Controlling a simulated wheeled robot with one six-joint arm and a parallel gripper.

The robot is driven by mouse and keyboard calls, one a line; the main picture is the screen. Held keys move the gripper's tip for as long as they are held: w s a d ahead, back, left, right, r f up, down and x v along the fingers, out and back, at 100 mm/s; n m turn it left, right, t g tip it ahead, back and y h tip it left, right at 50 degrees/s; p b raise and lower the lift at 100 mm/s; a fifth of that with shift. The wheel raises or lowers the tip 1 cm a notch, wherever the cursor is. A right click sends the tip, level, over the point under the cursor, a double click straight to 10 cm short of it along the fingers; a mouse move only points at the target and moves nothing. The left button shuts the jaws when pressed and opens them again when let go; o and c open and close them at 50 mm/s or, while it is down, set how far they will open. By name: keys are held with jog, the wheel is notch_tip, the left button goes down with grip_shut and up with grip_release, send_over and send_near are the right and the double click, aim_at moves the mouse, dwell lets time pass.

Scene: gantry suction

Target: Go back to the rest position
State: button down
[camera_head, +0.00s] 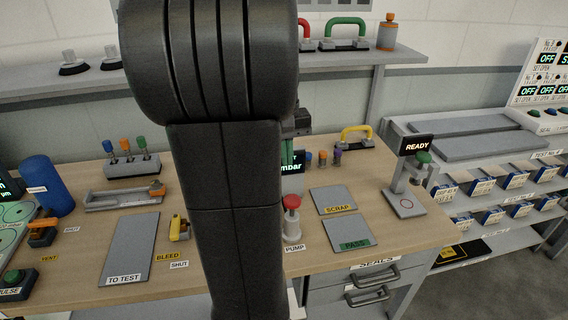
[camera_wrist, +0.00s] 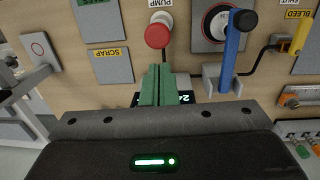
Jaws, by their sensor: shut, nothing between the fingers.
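My gripper (camera_wrist: 157,86) shows in the wrist view with its two green fingers together and nothing between them. It is above the bench, with the red pump button (camera_wrist: 157,33) just beyond the fingertips in the picture. Whether the fingers touch anything is not clear; they look apart from the button. In the head view my arm fills the middle and hides most of the gripper. The red pump button (camera_head: 291,202) stands upright right of my arm there.
The wooden bench (camera_head: 386,218) holds the SCRAP pad (camera_head: 333,199), the PASS pad (camera_head: 348,232) and the TO TEST pad (camera_head: 130,247). A blue lever (camera_wrist: 231,50) rises near my fingers. A shelf (camera_head: 340,58) runs behind.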

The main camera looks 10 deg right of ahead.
jog(key=shift+f, duration=0.1)
jog(key=f, duration=0.6)
jog(key=shift+s+d, duration=0.15)
jog(key=shift+d, duration=0.05)
jog(key=shift+d+f+b, duration=0.1)
jog(key=shift+b, duration=0.55)
notch_tip(320, 180, up, 9)
jog(key=shift+a+f, duration=0.15)
jog(key=shift+a, duration=0.1)
